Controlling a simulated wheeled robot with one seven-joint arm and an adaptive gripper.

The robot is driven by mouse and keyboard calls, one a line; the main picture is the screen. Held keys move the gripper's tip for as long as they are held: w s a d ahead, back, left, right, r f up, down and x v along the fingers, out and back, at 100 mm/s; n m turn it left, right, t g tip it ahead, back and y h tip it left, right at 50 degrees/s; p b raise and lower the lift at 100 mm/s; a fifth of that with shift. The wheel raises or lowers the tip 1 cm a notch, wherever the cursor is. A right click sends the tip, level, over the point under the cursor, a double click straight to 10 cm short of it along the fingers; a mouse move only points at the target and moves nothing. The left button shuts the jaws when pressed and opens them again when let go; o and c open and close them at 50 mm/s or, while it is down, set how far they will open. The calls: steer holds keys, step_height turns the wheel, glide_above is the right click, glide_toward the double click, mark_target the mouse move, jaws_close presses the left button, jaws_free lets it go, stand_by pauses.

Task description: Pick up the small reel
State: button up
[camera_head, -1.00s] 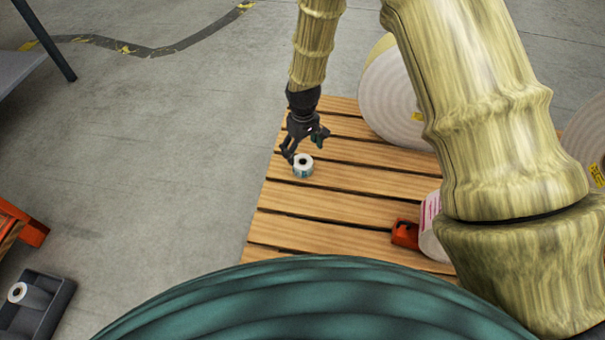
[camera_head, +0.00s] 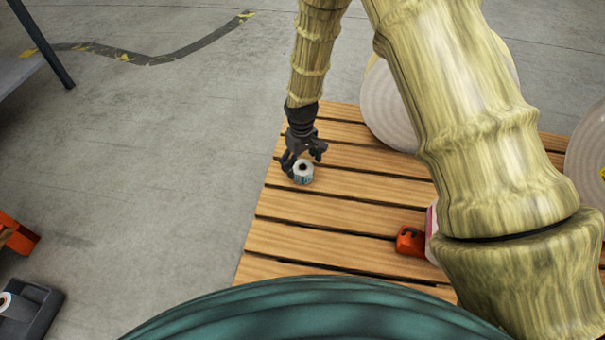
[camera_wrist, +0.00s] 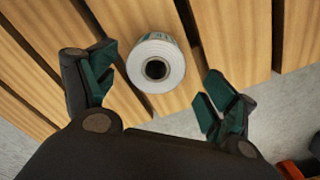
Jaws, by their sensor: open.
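The small reel (camera_head: 303,174) is a white roll with a dark core and a teal patch on its side. It stands on end on the wooden pallet (camera_head: 330,204), near its left edge. My gripper (camera_head: 304,162) is open at the reel, with one finger at its left and the other at its upper right. In the wrist view the reel (camera_wrist: 156,66) lies just ahead of and between the spread teal-padded fingers of my gripper (camera_wrist: 158,88). The wrist view shows a gap to the right finger; the left pad is close to the reel, and contact is unclear.
Large white reels (camera_head: 388,108) stand at the pallet's back, partly behind my arm. An orange object (camera_head: 410,240) sits on the pallet at the right. A dark tray (camera_head: 34,312) with a small roll is at lower left. Pallet boards around the reel are clear.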

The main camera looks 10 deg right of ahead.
mark_target(303, 169)
steer(key=shift+d+f+b, duration=0.15)
steer(key=shift+f+b, duration=0.6)
steer(key=shift+f, duration=0.35)
steer(key=shift+d+f+b, duration=0.1)
steer(key=shift+f+b, duration=0.6)
steer(key=shift+f, duration=0.35)
steer(key=c, duration=1.2)
